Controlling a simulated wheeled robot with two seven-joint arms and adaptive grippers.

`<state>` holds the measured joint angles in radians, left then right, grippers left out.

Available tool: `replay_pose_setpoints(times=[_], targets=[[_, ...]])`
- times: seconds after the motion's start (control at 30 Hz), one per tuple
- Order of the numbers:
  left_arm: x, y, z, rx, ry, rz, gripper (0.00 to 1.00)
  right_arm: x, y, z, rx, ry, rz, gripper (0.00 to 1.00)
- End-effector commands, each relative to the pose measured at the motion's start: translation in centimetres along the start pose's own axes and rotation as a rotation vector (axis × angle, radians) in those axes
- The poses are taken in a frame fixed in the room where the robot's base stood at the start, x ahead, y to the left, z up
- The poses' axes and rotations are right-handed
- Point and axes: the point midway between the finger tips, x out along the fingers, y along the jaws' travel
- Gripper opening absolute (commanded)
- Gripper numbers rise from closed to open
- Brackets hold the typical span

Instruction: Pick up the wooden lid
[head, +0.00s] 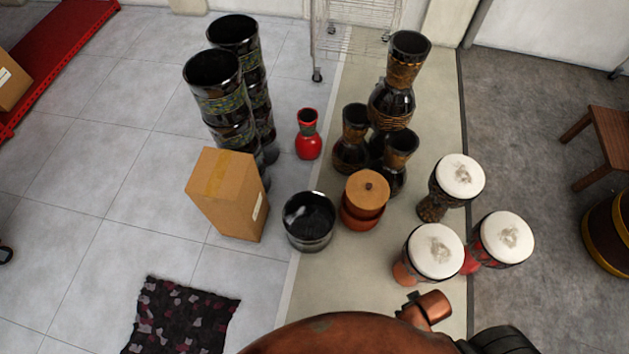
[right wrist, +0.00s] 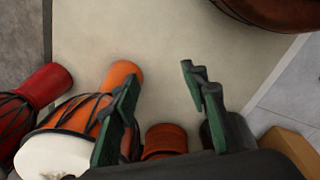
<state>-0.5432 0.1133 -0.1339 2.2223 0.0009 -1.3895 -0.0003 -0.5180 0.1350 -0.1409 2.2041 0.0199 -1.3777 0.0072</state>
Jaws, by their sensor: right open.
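The wooden lid (head: 368,188) is a round tan disc with a small dark knob. It sits on a round terracotta pot (head: 362,219) in the middle of the head view. In the right wrist view the pot (right wrist: 165,139) shows low between the fingers, and the lid is hidden. My right gripper (right wrist: 160,76) is open and empty, with green fingers spread apart. I cannot make it out in the head view. My left gripper is not in view.
A black metal bucket (head: 309,221) stands left of the pot, with a cardboard box (head: 227,194) beyond. Dark goblet drums (head: 352,139) stand behind. White-topped drums (head: 435,251) stand to the right. A rounded copper-brown shape (head: 350,338) fills the bottom edge; I cannot tell what it is.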

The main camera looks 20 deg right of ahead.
Motion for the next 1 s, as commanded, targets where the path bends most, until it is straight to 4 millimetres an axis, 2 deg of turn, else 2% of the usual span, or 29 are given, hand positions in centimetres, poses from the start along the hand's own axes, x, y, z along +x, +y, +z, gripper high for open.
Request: replay_pose_setpoints(times=[0.17,0.3,0.47,0.67,0.77,0.87,0.9,1.0], targets=[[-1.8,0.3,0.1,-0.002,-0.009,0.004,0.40,-0.2,-0.9,-3.4,-0.053,0.032,-0.030,0.41],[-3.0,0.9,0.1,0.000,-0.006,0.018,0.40,0.6,-2.5,-7.8,-0.126,0.080,-0.082,0.41],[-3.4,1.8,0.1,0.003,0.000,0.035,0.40,2.0,-3.9,-12.4,-0.198,0.125,-0.130,0.41],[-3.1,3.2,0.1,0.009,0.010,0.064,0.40,4.2,-4.3,-19.4,-0.279,0.174,-0.172,0.41],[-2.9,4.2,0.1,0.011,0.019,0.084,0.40,5.2,-3.0,-24.4,-0.309,0.201,-0.178,0.41],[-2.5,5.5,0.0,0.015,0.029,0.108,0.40,5.5,0.0,-30.3,-0.311,0.229,-0.165,0.41],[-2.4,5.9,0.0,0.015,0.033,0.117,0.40,5.3,1.5,-32.6,-0.300,0.242,-0.158,0.41],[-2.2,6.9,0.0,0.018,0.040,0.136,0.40,4.0,5.5,-37.9,-0.262,0.277,-0.133,0.41]])
